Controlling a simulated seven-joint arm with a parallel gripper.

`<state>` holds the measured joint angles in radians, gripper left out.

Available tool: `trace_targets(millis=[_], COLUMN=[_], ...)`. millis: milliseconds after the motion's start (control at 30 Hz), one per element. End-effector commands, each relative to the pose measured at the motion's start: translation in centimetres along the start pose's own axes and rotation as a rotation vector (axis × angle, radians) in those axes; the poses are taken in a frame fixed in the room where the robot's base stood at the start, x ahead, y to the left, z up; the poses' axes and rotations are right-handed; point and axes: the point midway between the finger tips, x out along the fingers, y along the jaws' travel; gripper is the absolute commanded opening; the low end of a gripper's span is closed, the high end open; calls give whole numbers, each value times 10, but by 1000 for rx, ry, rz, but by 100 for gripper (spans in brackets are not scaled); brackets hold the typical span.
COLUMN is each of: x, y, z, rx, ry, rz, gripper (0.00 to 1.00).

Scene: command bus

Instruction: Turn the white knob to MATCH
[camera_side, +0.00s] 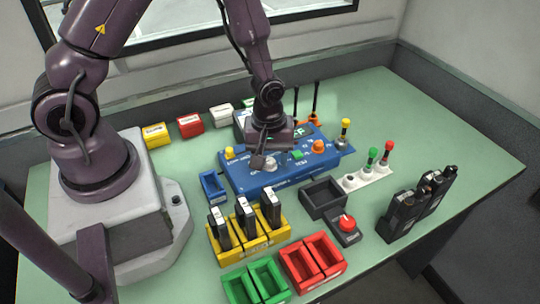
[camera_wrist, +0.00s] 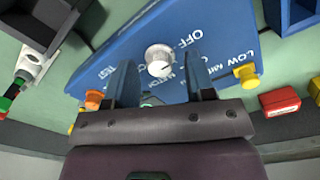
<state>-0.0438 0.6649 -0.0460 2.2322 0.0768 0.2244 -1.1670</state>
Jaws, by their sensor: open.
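The white knob (camera_wrist: 157,54) sits on the sloped blue panel (camera_wrist: 125,45), between the printed words OFF and MATCH on one side and TEST on the other. A small mark shows on its face towards the lower right in the wrist view, but I cannot tell its exact setting. In the side view the knob (camera_side: 269,163) is partly hidden by my gripper (camera_side: 262,153), which is low over the blue panel. In the wrist view my gripper (camera_wrist: 160,66) is open and empty, with one finger on either side of the knob's line; I cannot tell whether they touch it.
The panel also carries a yellow knob (camera_wrist: 246,75) and an orange knob (camera_wrist: 94,99). In the side view a yellow rack (camera_side: 248,240) with dark modules, a dark tray (camera_side: 323,197) and a red button (camera_side: 347,223) stand in front.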

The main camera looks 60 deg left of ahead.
Motion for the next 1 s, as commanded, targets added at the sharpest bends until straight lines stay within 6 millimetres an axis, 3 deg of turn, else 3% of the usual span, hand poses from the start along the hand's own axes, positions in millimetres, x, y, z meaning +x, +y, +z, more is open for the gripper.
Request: trace_targets(millis=[333,533,1000], x=[3,3,3], y=[0,0,0], z=[0,0,0], rx=[0,0,95], ry=[1,1,-2], rz=[1,1,1], gripper=[47,1,0])
